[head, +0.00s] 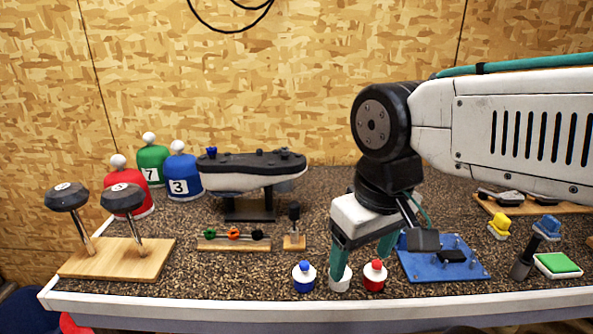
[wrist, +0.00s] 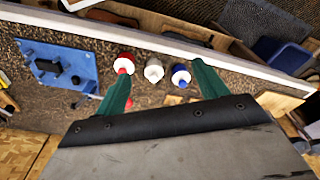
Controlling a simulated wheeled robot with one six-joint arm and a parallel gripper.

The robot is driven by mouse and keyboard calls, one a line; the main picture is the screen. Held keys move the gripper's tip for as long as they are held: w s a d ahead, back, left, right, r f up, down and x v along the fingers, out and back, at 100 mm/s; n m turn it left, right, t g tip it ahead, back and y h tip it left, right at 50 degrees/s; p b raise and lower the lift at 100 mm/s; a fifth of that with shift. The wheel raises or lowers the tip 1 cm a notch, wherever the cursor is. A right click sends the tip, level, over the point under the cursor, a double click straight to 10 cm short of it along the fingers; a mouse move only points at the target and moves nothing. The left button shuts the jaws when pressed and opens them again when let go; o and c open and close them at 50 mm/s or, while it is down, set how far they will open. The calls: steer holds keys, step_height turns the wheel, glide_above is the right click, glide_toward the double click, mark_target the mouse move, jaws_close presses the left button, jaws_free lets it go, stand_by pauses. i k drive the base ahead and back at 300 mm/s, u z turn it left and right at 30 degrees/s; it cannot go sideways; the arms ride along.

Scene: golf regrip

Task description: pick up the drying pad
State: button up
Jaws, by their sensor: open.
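A green pad in a white frame (head: 558,264) lies flat at the right front of the bench; it looks like the drying pad, though I cannot be sure. I do not make it out in the wrist view. My gripper (head: 361,258) is open and empty, its teal fingers pointing down well to the left of the pad. The fingers also show in the wrist view (wrist: 160,74). They hang near three small bottles; whether they touch any, I cannot tell.
Blue-capped (head: 304,277), white (head: 340,280) and red-capped (head: 374,276) bottles stand at the front edge. A blue fixture plate (head: 420,268) with pegs lies between my gripper and the pad. A dark-handled blue tool (head: 522,266) is beside the pad, with a yellow block (head: 499,224) behind.

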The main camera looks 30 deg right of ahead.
mark_target(549, 227)
steer(key=k, duration=0.5)
steer(key=u, duration=1.15)
steer(key=i, duration=0.3)
steer(key=z, duration=3.05)
steer(key=k, duration=0.5)
steer(key=z, duration=0.8)
steer(key=i, duration=1.1)
steer(key=u, duration=0.45)
